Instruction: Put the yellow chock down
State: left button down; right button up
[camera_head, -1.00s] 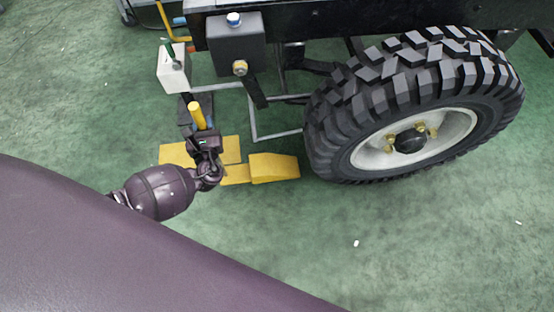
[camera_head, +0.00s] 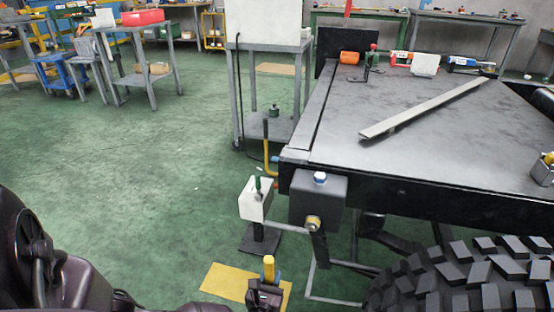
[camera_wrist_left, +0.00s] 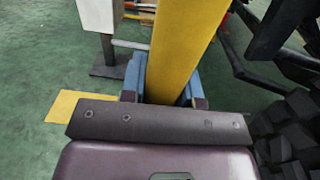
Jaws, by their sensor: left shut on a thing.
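My left gripper (camera_head: 268,282) is at the bottom edge of the head view, shut on a yellow bar-shaped part of the yellow chock (camera_head: 268,266). In the left wrist view the yellow part (camera_wrist_left: 182,45) stands between the blue finger pads of the left gripper (camera_wrist_left: 165,92) and runs up out of the picture. The lower end of the held thing is hidden, so I cannot tell whether it touches the floor. A flat yellow patch (camera_head: 228,281) lies on the green floor behind the gripper. My right gripper is not in view.
A large black tyre (camera_head: 465,285) fills the lower right, under the black chassis (camera_head: 400,207). A white box on a post (camera_head: 256,200) and a grey metal frame (camera_head: 312,283) stand close beyond the gripper. The green floor (camera_head: 130,190) at left is open.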

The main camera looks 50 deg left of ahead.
pick_arm(q)
jog(key=shift+f, duration=0.6)
notch_tip(320, 180, down, 4)
jog(key=shift+w+r+b, duration=0.15)
jog(key=shift+r+b, duration=0.1)
jog(key=shift+b, duration=0.95)
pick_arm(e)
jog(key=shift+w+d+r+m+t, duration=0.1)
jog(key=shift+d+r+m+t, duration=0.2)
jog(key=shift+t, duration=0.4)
pick_arm(q)
jog(key=shift+f, duration=0.1)
jog(key=c, duration=0.8)
grip_release()
jog(key=shift+c, duration=0.2)
jog(key=p+v, duration=0.2)
jog(key=v, duration=0.5)
jog(key=shift+s+d, duration=0.2)
jog(key=shift+s, duration=0.1)
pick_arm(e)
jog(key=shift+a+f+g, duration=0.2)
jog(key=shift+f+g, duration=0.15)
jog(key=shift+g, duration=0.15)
